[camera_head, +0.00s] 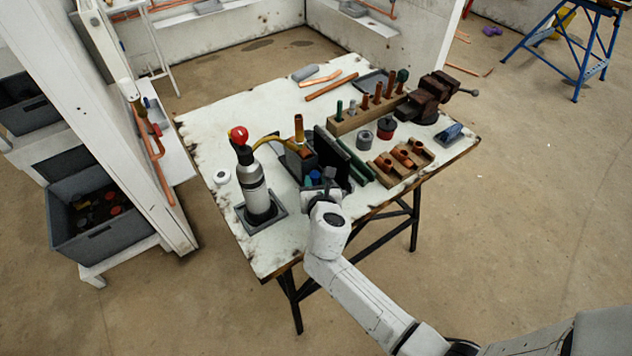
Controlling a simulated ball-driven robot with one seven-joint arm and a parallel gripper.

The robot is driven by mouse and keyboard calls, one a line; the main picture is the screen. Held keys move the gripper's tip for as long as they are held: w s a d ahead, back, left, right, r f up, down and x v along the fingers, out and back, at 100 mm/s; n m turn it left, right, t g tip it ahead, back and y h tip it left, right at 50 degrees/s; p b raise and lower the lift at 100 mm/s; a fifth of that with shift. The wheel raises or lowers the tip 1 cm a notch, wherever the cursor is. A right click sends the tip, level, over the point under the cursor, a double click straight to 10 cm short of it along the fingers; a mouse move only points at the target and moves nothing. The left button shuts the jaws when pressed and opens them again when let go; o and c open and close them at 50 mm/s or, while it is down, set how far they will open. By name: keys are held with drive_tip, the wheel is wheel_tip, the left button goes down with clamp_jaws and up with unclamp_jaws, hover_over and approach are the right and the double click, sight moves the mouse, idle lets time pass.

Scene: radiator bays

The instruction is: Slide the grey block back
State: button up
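A dark grey block (301,163) stands on the white worktable (225,118), with an upright copper pipe at it and a yellow curved tube reaching to its left side. My gripper (318,182) is just in front of this block, low over the table. My own wrist covers most of the gripper, so its fingers, any contact with the block and whether it holds anything are hidden. Another, lighter grey piece (305,73) lies at the table's back edge. I cannot tell from looks alone which one is the task's block.
A torch bottle with a red knob (257,190) stands in a dark tray left of my gripper. A black upright plate (338,158) and green rods are close on the right. Wooden pipe holders (400,160) and a vice (432,95) are farther right. The table's back left is clear.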

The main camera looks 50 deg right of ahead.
sight(306, 171)
clamp_jaws()
drive_tip(key=shift+w+d, duration=0.2)
drive_tip(key=shift+w, duration=0.6)
drive_tip(key=shift+w+d, duration=0.25)
drive_tip(key=shift+w, duration=0.5)
drive_tip(key=shift+w+d, duration=0.2)
drive_tip(key=shift+w, duration=0.6)
drive_tip(key=shift+o, duration=1)
unclamp_jaws()
drive_tip(key=v, duration=1.1)
